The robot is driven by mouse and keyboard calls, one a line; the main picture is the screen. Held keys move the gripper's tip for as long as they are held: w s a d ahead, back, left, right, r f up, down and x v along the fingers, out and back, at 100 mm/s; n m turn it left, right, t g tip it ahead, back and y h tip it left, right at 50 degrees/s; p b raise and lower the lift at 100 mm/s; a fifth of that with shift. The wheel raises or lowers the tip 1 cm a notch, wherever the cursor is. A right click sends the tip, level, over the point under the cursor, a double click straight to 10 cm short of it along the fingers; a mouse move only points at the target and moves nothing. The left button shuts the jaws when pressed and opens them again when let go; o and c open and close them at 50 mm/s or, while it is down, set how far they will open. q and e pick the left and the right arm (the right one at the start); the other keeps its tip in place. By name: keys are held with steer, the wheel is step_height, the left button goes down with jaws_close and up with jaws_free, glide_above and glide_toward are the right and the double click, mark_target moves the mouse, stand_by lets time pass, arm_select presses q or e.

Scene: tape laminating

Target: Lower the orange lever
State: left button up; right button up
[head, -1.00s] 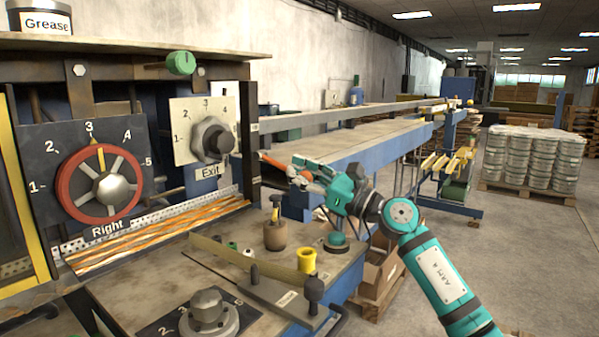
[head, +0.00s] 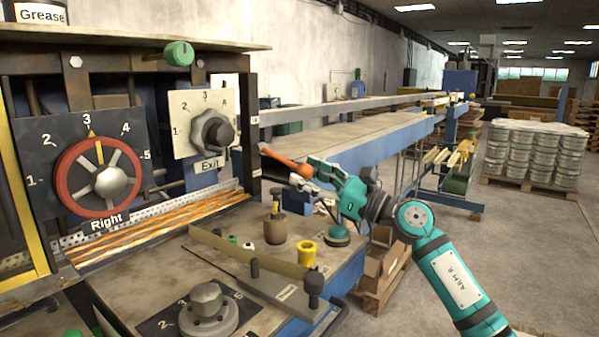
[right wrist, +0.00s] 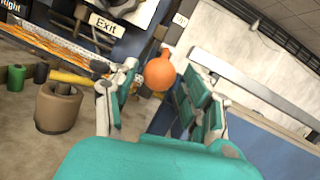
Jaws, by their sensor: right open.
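The orange lever (head: 285,161) sticks out to the right of the machine's frame post, near the exit dial. Its rod slopes down to the right towards my right gripper (head: 304,174). In the right wrist view the lever's round orange end (right wrist: 160,73) shows between the two spread fingers of my right gripper (right wrist: 163,92). A gap shows on the right side of the knob, and the left finger looks closer to it. I cannot tell whether it touches. My left gripper is not in view.
The exit dial (head: 213,131) and the red right dial (head: 98,178) are on the machine at left. A brown pot (head: 275,229), a yellow spool (head: 306,252) and a green knob (head: 337,236) stand on the bench below the gripper. A blue conveyor (head: 365,147) runs behind it.

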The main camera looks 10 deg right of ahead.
steer(key=v, duration=0.9)
steer(key=shift+s+d+f, duration=0.1)
steer(key=shift+s+d, duration=0.15)
